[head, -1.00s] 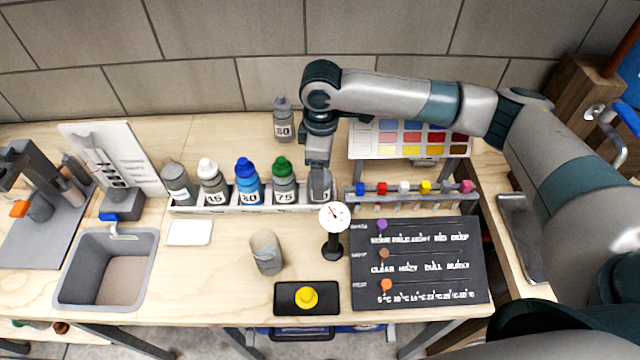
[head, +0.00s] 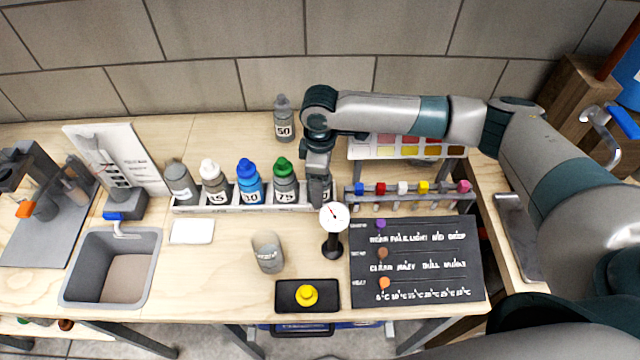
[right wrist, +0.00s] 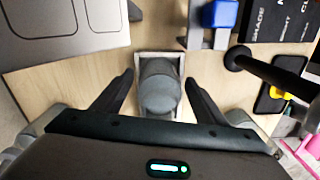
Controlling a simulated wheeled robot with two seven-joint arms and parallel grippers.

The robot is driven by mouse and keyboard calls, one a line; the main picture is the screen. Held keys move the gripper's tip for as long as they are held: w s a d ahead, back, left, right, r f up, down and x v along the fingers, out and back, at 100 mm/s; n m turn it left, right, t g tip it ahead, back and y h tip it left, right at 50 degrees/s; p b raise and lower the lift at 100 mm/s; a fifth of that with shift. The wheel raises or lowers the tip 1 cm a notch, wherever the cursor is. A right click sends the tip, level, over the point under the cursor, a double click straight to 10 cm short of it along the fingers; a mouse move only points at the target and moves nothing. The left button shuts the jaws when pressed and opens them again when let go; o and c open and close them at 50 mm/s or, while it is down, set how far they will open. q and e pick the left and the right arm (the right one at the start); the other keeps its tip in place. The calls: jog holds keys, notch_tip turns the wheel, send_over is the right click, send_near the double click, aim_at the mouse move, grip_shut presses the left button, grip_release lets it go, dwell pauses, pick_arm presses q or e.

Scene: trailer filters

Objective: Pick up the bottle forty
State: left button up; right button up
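A grey bottle (head: 323,196) stands in the right end slot of the white rack (head: 232,209). My right gripper covers most of it, and its label shows only in part, ending in a 0, so I cannot confirm the forty. My right gripper (head: 319,186) points down over this bottle. In the right wrist view the grey bottle (right wrist: 160,88) stands between the two spread fingers of the gripper (right wrist: 158,88), with a gap on each side. My left gripper is not in view.
Beside it in the rack stand a green-capped bottle 75 (head: 284,182), a blue-capped bottle (head: 248,183), a white-capped bottle (head: 213,184) and a grey bottle (head: 180,184). Bottle 50 (head: 284,120) stands behind. A dial gauge (head: 334,220) stands close in front, and a vial row (head: 410,195) to the right.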

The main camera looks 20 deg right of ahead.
jog(key=shift+r, duration=0.1)
jog(key=c, duration=1.3)
notch_tip(320, 180, up, 9)
jog(key=shift+w+r+b, duration=0.1)
jog(key=shift+b, duration=1.05)
jog(key=shift+r, duration=0.4)
